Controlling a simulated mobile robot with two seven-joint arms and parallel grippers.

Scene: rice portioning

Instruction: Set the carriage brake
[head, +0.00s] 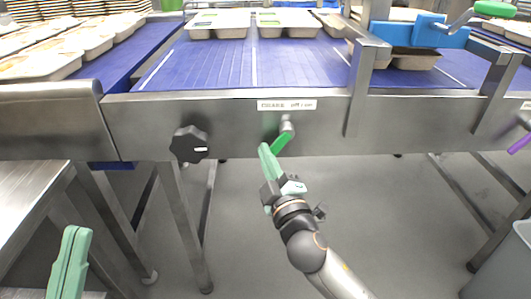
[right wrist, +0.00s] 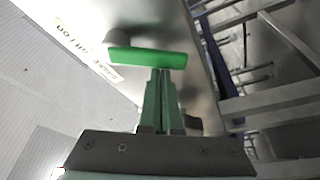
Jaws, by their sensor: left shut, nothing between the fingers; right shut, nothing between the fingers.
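The brake lever has a grey pivot and a green handle (head: 283,141), on the steel front rail below a white label (head: 286,104). The handle slants down to the left in the head view. In the right wrist view the green handle (right wrist: 150,58) lies across the fingertips. My right gripper (head: 264,148) is shut and empty, its tips at the handle's lower end; I cannot tell if they touch it. It also shows in the right wrist view (right wrist: 161,72). My left gripper (head: 76,230) is shut and empty at the lower left, away from the lever.
A black knob (head: 189,144) sits on the rail left of the lever. The blue conveyor belt (head: 205,68) above carries trays (head: 220,31). A steel table (head: 25,190) stands at the left and a grey bin (head: 510,262) at the lower right. Frame legs (head: 180,220) stand below the rail.

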